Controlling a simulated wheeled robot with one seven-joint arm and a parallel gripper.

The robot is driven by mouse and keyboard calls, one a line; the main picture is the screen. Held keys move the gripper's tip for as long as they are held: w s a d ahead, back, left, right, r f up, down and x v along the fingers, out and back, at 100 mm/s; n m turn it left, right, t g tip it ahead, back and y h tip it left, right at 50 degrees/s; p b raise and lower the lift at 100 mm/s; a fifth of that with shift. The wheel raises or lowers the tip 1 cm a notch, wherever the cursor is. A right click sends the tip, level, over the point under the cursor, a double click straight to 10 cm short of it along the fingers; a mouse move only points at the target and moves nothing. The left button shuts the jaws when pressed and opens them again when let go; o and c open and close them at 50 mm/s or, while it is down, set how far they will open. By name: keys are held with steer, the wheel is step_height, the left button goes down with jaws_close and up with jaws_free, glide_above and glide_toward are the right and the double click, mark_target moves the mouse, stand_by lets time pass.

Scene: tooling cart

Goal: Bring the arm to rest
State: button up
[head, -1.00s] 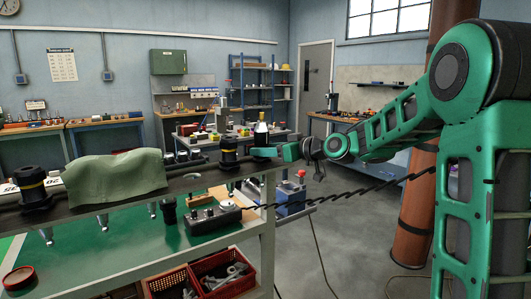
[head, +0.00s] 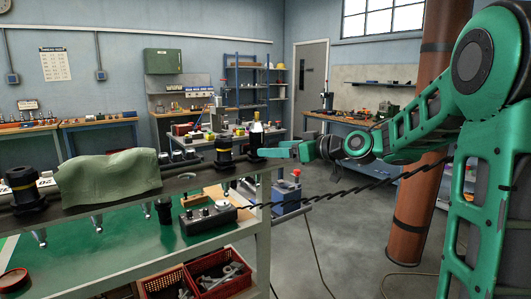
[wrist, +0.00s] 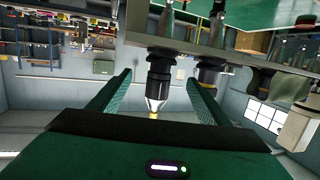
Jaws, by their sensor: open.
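My gripper (head: 275,152) is at the right end of the cart's upper rail in the head view, its green fingers pointing left. In the wrist view its two fingers (wrist: 160,100) stand wide apart. A black tool holder with a silver, gold-tipped cone (wrist: 155,98) shows between them, with gaps on both sides. In the head view this holder (head: 257,135) stands at the rail's right end, just beyond the fingertips. I cannot tell its exact depth from the fingers.
Another black holder (head: 224,152) stands beside it on the rail. A green cloth (head: 108,178) drapes over the rail further left. A control box with a coiled cable (head: 208,220) sits on the green shelf. Red crates (head: 220,280) are below. Open floor lies to the right.

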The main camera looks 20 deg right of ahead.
steer(key=s+d+f+m+g+h, duration=0.2)
steer(key=s+d+f+g+h, duration=0.15)
steer(key=s+f, duration=0.4)
steer(key=s+d+f+m+g+h, duration=0.25)
steer(key=s+d+f, duration=0.3)
steer(key=s, duration=0.35)
steer(key=s+d+f+m+g+h, duration=0.1)
steer(key=s+d+f+m+g, duration=0.1)
steer(key=s, duration=1.1)
steer(key=s+d+f+m+g+h, duration=0.1)
steer(key=s+f+m+g, duration=0.4)
steer(key=s, duration=0.9)
steer(key=shift+d+f+m, duration=0.7)
steer(key=shift+f+m, duration=0.05)
steer(key=shift+f, duration=0.05)
steer(key=shift+s, duration=0.1)
